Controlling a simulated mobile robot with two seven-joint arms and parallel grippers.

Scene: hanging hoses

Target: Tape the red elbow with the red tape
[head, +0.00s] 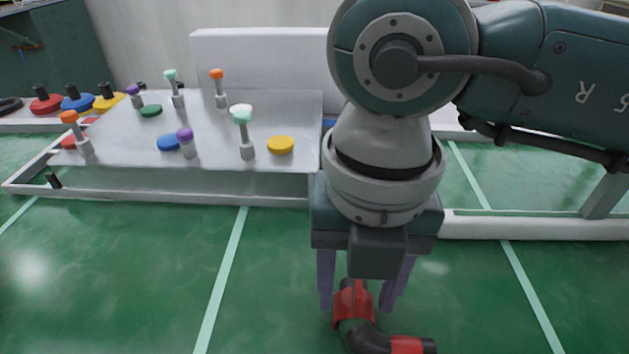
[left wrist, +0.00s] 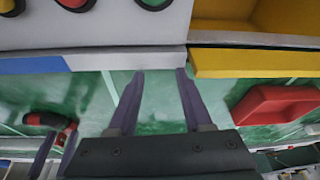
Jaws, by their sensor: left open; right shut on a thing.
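The red elbow (head: 354,306), a bent pipe with red ends and a dark middle, is at the bottom of the head view. My right gripper (head: 357,300) points down with its purple fingers on either side of the elbow's upper red end and is shut on it. The elbow (left wrist: 42,119) also shows at the left of the left wrist view, beside my right gripper's fingers. My left gripper (left wrist: 160,75) is open and empty in the left wrist view; the head view does not show it. A red disc (head: 46,105) with a black stub lies at the far left; whether it is the red tape is unclear.
A white slanted board (head: 230,170) carries capped pegs and coloured discs. The left wrist view shows a red tray (left wrist: 275,105) and a yellow bin edge (left wrist: 250,63). Green floor (head: 130,270) is clear at front left.

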